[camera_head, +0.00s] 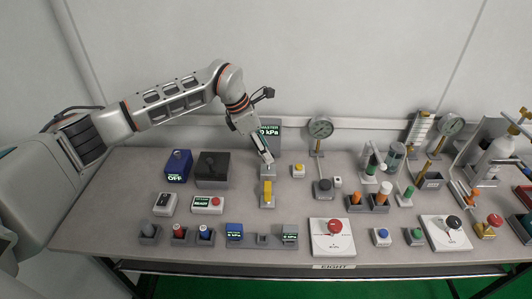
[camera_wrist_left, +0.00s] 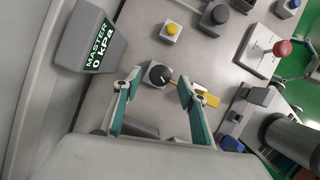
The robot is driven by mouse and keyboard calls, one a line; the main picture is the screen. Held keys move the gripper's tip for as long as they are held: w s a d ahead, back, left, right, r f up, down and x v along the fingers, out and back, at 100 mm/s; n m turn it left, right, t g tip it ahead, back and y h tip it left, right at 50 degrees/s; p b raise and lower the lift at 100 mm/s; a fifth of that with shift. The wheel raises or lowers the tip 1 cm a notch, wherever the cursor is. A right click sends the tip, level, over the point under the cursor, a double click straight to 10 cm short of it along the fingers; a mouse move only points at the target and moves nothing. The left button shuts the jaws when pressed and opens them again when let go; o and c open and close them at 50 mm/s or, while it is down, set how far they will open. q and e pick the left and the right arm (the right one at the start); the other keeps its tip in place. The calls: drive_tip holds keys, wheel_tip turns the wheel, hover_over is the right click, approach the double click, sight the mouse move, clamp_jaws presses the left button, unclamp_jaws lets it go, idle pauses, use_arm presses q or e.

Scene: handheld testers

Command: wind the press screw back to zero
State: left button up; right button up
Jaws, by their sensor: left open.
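A round black knob on a grey base, which looks like the press screw, shows in the left wrist view (camera_wrist_left: 158,75). A pale line marks its top. In the head view my gripper hides most of the knob, and the grey base (camera_head: 268,172) shows below the fingers. My left gripper (camera_head: 266,160) points down over it. In the left wrist view the fingers (camera_wrist_left: 159,83) are open, one on each side of the knob, with gaps visible; contact cannot be told. The master display (camera_wrist_left: 102,46) reads 0 kPa; it stands behind the gripper in the head view (camera_head: 270,132).
A yellow lever (camera_head: 267,189) lies just in front of the knob, near one finger. A yellow button (camera_head: 298,170) stands to the right. A dial gauge (camera_head: 320,128) on a post stands farther right. A dark box (camera_head: 212,166) is at the left.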

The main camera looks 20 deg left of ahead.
use_arm(q)
drive_tip(key=shift+x, duration=0.9)
drive_tip(key=c, duration=1.1)
drive_tip(key=shift+s+r+n+p, duration=0.1)
drive_tip(key=shift+r+n+p, duration=0.1)
drive_tip(key=shift+n+p, duration=0.35)
drive_tip(key=shift+n+t+y+p, duration=0.4)
drive_tip(key=shift+n+p, duration=0.45)
drive_tip(key=shift+p, duration=0.15)
drive_tip(key=shift+s+d+n+t+y+p, duration=0.1)
drive_tip(key=shift+n+t+y+p, duration=0.2)
drive_tip(key=shift+n+p, duration=0.7)
drive_tip(key=shift+f+n, duration=0.15)
drive_tip(key=shift+n, duration=0.55)
